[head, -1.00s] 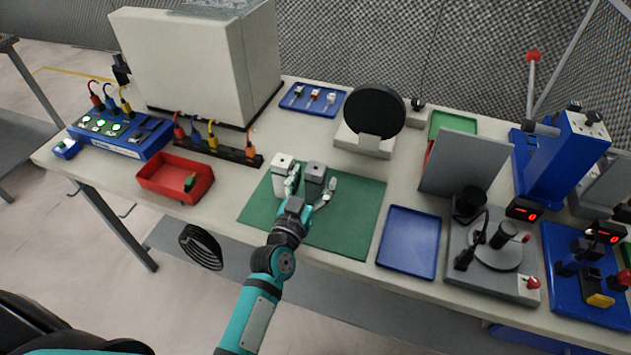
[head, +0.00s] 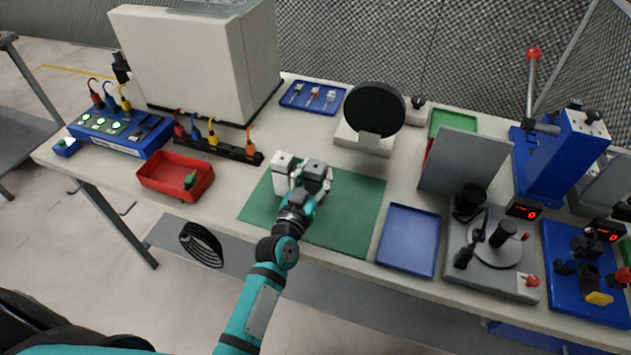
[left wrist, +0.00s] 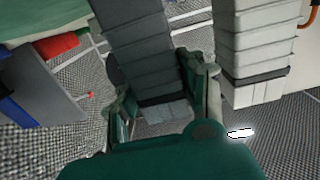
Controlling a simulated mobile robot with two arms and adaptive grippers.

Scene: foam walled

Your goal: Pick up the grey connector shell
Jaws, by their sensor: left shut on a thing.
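The grey connector shell (head: 314,168) is a dark grey block over the green mat (head: 345,226) in the head view. My left gripper (head: 309,183) is shut on it, with a finger on each side. In the left wrist view the grey shell (left wrist: 137,45) fills the space between the fingers of the gripper (left wrist: 160,85). A white shell (head: 282,165) stands just left of it and also shows at the right of the left wrist view (left wrist: 252,45). I cannot tell whether the grey shell touches the mat. My right gripper is not in view.
A red bin (head: 175,188) with a green piece is to the left. An empty blue tray (head: 408,240) lies right of the mat. A black disc on a stand (head: 374,110) is behind. The right part of the mat is clear.

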